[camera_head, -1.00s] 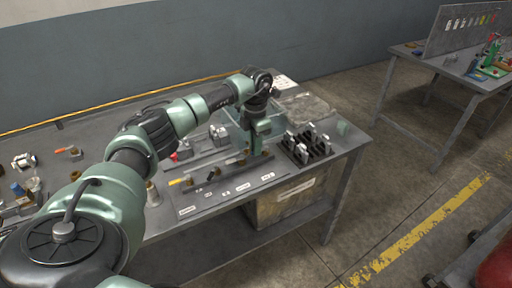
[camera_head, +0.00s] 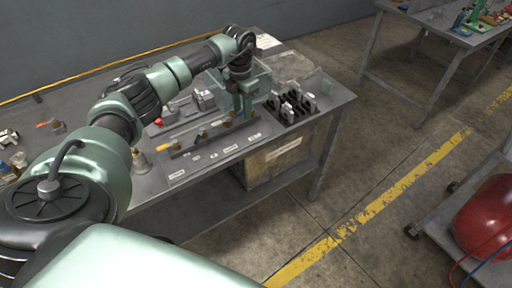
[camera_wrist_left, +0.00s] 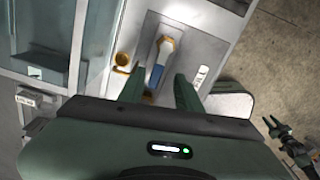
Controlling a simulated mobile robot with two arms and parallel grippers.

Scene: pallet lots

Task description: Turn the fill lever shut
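In the left wrist view a lever with a blue grip (camera_wrist_left: 156,76) and an orange-brown fitting sits on a light grey block. A brass fitting (camera_wrist_left: 122,64) stands to its left. My left gripper (camera_wrist_left: 158,88) is open, its two green fingers apart on either side of the lever's near end; contact is not visible. In the head view my left gripper (camera_head: 246,108) points down at the right end of a grey valve bar (camera_head: 215,138) on the bench, and hides the lever there. A dark, pronged shape at the lower right of the wrist view looks like my right gripper (camera_wrist_left: 280,130).
A black rack (camera_head: 291,108) with grey parts stands right of the left gripper. White labels line the bench's front edge. A red tank (camera_head: 487,222) on a cart stands at right; the floor between is clear.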

